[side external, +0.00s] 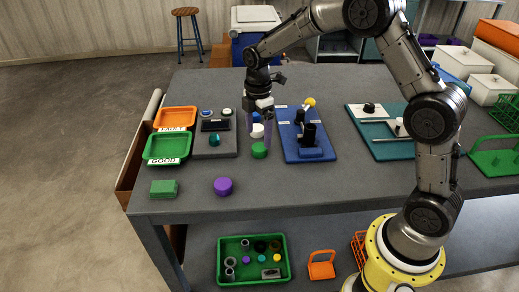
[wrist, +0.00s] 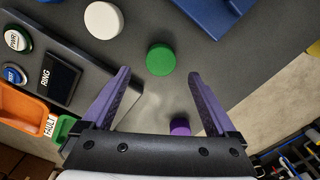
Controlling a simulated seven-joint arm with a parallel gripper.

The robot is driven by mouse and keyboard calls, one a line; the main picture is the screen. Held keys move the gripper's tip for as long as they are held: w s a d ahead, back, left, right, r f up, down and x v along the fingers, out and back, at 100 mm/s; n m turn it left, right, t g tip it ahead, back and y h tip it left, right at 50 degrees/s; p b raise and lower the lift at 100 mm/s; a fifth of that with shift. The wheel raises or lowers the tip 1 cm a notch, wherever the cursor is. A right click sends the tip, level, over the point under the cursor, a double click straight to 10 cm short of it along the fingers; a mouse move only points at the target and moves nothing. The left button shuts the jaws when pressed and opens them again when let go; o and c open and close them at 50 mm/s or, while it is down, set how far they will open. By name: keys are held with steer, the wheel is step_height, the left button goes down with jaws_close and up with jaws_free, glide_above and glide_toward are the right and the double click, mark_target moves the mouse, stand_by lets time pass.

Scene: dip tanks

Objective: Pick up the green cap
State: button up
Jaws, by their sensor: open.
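The green cap (side external: 259,150) is a short round cylinder standing on the grey table, just right of a grey control board. In the wrist view the green cap (wrist: 160,59) lies ahead of my fingers and roughly midway between their lines. My gripper (side external: 258,146) points down close to the cap, with its purple fingers apart. In the wrist view my gripper (wrist: 158,72) is open, with nothing between its fingers.
A white cap (wrist: 103,20) stands near the green one, and a purple cap (side external: 223,186) nearer the front edge. A blue board (side external: 318,153) with black fixtures lies to the right. The control board (side external: 228,148) and trays marked FAULT (side external: 176,118) and GOOD (side external: 167,147) are left.

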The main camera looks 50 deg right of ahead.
mark_target(259, 147)
step_height(259, 147, down, 4)
steer(key=shift+f, duration=0.25)
steer(key=c, duration=1.4)
